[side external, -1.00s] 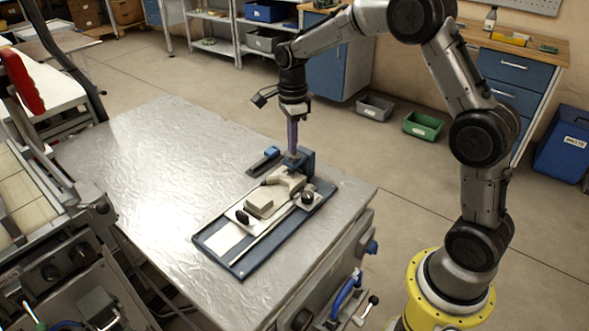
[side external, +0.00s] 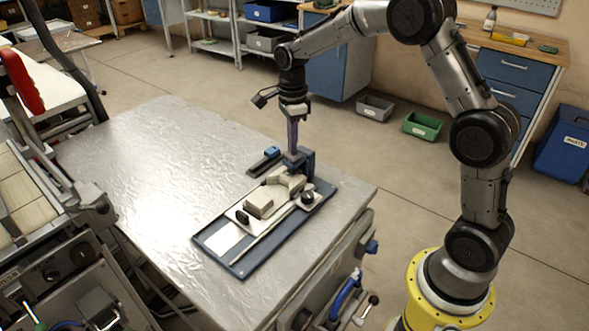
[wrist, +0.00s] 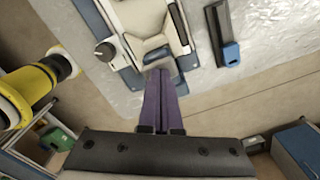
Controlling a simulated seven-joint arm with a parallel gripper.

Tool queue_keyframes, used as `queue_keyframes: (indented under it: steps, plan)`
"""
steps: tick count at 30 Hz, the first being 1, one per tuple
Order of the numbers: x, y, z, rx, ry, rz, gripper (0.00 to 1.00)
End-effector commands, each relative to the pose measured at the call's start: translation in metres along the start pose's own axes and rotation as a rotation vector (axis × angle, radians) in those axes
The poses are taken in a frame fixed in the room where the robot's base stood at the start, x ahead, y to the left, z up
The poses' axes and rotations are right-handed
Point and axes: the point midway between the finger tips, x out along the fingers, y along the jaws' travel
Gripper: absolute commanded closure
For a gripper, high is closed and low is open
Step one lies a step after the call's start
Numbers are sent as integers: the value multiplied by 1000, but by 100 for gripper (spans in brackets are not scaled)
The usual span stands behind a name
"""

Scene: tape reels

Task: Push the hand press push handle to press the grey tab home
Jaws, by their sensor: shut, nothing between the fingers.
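The hand press (side external: 244,262) lies on the metal table, with a dark blue base, a pale sliding plate and a cream block (side external: 259,204). A black knob (side external: 307,197) stands at its right side; it also shows in the wrist view (wrist: 104,51). My gripper (side external: 292,151) points down at the press's far end beside a blue upright bracket (side external: 306,163). Its purple fingers are shut and empty. In the wrist view, the fingertips (wrist: 160,76) meet or overlap a grey end piece, perhaps the push handle (wrist: 161,63); contact is unclear. I cannot clearly pick out the grey tab.
A dark bar with a blue end (side external: 271,153) lies beside the press; it also shows in the wrist view (wrist: 230,53). The metal table (side external: 150,170) is clear to the left. The table edge is close to the press's right side.

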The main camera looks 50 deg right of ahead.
Motion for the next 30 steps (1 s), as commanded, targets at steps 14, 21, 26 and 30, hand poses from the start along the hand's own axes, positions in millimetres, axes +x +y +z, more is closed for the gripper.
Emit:
queue_keyframes:
  steps: [14,21,26,30]
  plan:
    - [-8,0,0,0,0,1,100]
    - [-30,0,0,0,0,-1,100]
    - [-45,0,0,0,0,-1,100]
    - [-58,0,0,0,-1,-2,100]
